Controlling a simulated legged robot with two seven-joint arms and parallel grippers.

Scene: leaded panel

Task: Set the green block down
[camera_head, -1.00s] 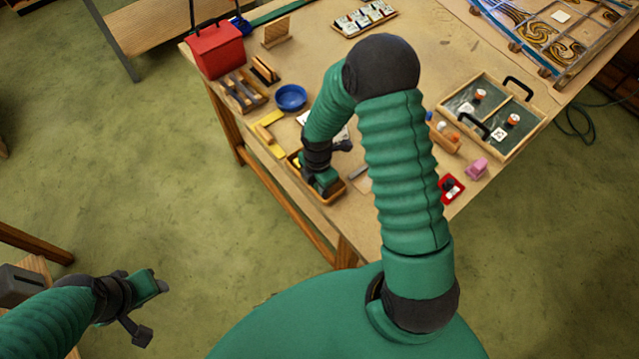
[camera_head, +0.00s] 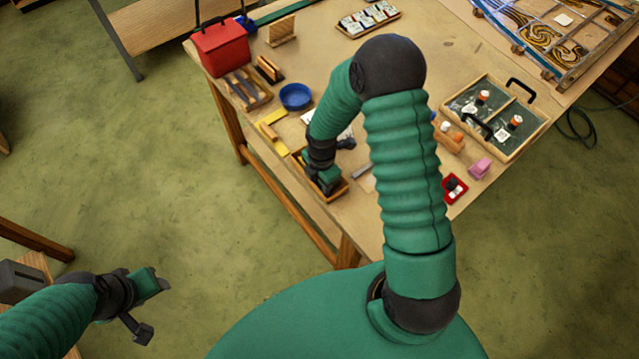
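My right gripper (camera_head: 335,162) is at the near left edge of the workbench, low over a small wooden tray (camera_head: 331,198). A green piece shows at its lower end, inside or just above the tray. I cannot tell whether this is the green block or part of the gripper, which is also green and black. A dark finger sticks out to the right. My arm hides part of the tray and the grip. My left gripper (camera_head: 146,308) is empty and open at the lower left, over the floor, away from the workbench.
A yellow piece (camera_head: 272,117), a blue bowl (camera_head: 295,97) and a red box (camera_head: 219,49) stand beyond the tray. My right arm hides the bench's middle.

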